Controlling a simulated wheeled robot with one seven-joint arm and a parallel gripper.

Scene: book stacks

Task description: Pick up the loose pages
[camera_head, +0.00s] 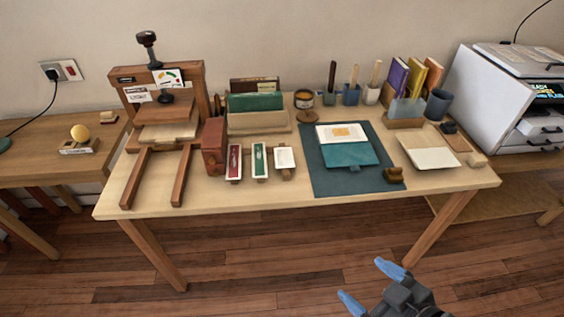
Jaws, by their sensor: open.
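A white sheet or thin stack of pages with an orange patch (341,133) lies at the back of a dark teal mat (325,185) on the table. A teal cover or folder (347,155) lies in front of it, touching or overlapping it. A cream sheet or pad (430,158) lies right of the mat. I cannot tell which of these are the loose pages. My gripper (369,284) is open, with blue fingertips apart and nothing between them. It is at the bottom right, over the floor in front of the table.
A wooden press (157,90) stands at the table's left. A dark red block (214,146) and small labelled trays (259,160) stand left of the mat. A brown object (393,176) sits on its front right corner. Cups, upright books (415,78) and a white printer (490,95) are behind and right.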

